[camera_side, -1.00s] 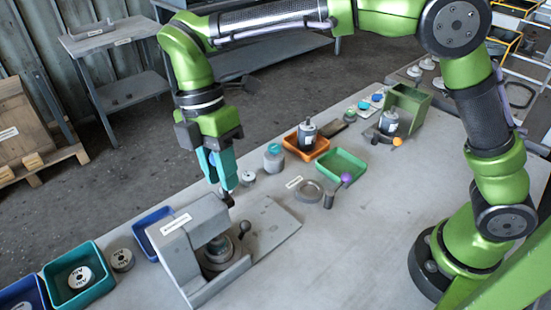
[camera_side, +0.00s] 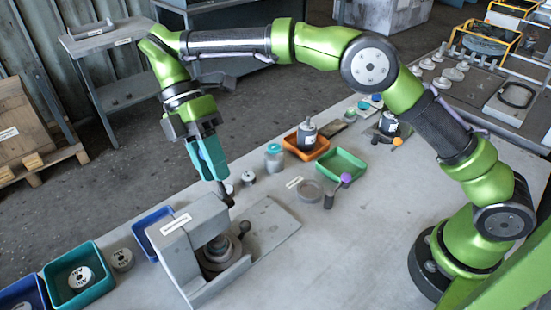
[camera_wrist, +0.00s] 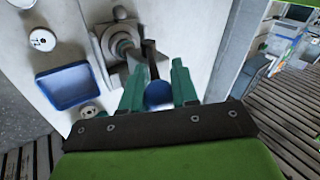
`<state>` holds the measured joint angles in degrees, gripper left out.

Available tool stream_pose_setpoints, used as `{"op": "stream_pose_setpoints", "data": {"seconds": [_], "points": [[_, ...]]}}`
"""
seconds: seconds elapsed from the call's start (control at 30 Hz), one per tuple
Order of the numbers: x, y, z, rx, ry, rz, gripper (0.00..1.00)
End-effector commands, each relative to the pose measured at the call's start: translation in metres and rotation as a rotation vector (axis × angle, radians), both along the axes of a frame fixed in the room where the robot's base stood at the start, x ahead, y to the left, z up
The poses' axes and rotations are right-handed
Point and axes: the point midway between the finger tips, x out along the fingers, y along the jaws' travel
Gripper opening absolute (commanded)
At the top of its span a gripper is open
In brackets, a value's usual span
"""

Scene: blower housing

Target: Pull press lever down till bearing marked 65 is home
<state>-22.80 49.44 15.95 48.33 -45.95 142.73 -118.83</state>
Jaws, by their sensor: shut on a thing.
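The grey press (camera_side: 185,232) stands at the front left of the bench in the side view. Its dark lever (camera_side: 226,196) rises beside the frame to my gripper (camera_side: 222,180). In the wrist view the lever (camera_wrist: 150,55) ends in a blue knob (camera_wrist: 158,95), which lies between the teal fingers of my gripper (camera_wrist: 158,80), shut on it. My gripper is tilted and above the press top. A round part (camera_side: 218,250) sits under the press ram; I cannot read a mark on it, so I cannot tell whether it is the bearing marked 65 or how far it is seated.
A teal bin (camera_side: 58,262) holding a marked disc, a loose disc (camera_side: 122,259) and a blue bin (camera_side: 147,222) lie left of the press. An orange tray (camera_side: 290,143), a green tray (camera_side: 348,157) and a ring (camera_side: 310,191) lie behind it.

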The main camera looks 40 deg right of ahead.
Motion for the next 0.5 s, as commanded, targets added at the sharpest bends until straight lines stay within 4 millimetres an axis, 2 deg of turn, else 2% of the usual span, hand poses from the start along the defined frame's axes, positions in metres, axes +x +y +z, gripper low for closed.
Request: {"op": "stream_pose_setpoints", "data": {"seconds": [0.17,0.2,0.37,0.5], "points": [[0.0005,0.0,0.0004,0.001,-0.004,0.002,0.0],[0.0005,0.0,0.0004,0.001,-0.005,0.001,0.31],[0.0003,0.0,0.0003,0.0,-0.004,0.001,0.54],[0.0002,0.0,0.0001,0.0,-0.003,0.001,0.54]]}}
